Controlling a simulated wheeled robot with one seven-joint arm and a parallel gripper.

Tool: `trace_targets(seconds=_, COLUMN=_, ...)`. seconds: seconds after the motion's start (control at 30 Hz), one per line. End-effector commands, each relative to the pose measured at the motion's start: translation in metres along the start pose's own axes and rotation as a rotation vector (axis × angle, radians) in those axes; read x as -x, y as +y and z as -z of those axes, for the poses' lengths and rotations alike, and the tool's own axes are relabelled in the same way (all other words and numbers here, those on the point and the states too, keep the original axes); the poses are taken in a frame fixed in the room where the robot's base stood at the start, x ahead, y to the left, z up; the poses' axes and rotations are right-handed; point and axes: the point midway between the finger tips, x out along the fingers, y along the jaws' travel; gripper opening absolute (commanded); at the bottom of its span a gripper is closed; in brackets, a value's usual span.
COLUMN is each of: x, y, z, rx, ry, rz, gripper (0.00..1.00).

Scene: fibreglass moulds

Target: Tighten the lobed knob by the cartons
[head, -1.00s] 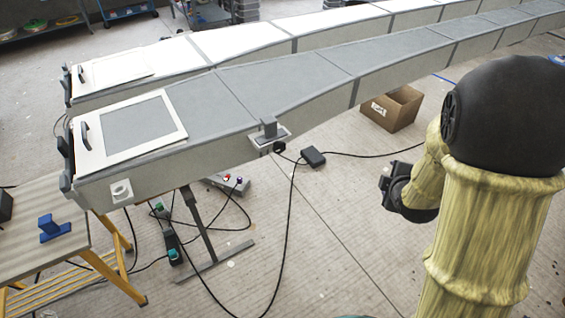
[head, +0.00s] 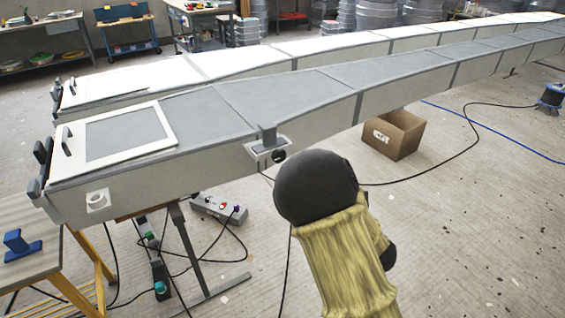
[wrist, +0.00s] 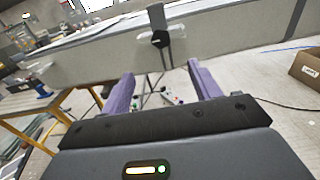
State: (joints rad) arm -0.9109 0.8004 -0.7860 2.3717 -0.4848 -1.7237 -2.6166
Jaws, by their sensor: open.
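The black lobed knob (head: 279,156) sits on a grey clamp bracket (head: 263,146) on the near side wall of the long mould (head: 330,125). The cardboard carton (head: 398,138) stands on the floor to its right. In the wrist view the knob (wrist: 160,39) shows ahead, at the top centre, below an upright grey bar. My gripper (wrist: 162,84) is open and empty, its two purple fingers spread below the knob and apart from it. In the head view my arm hides the gripper.
A second white mould (head: 300,47) runs behind. A wooden bench (head: 32,252) with a blue fixture (head: 18,245) stands left. A trestle leg, a switch box (head: 218,209) and cables lie beneath the mould. The floor at right is mostly clear.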

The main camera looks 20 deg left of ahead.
Motion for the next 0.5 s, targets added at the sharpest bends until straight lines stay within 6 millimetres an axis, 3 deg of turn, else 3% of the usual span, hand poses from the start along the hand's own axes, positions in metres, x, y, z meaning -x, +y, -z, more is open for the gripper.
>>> trace_targets(seconds=0.27, x=-0.006, y=0.0, z=-0.001, rx=-0.002, ry=0.001, rz=0.0, gripper=0.62)
trace_targets(seconds=0.5, x=-0.038, y=0.0, z=-0.001, rx=-0.002, ry=0.0, rz=-0.002, gripper=0.62)
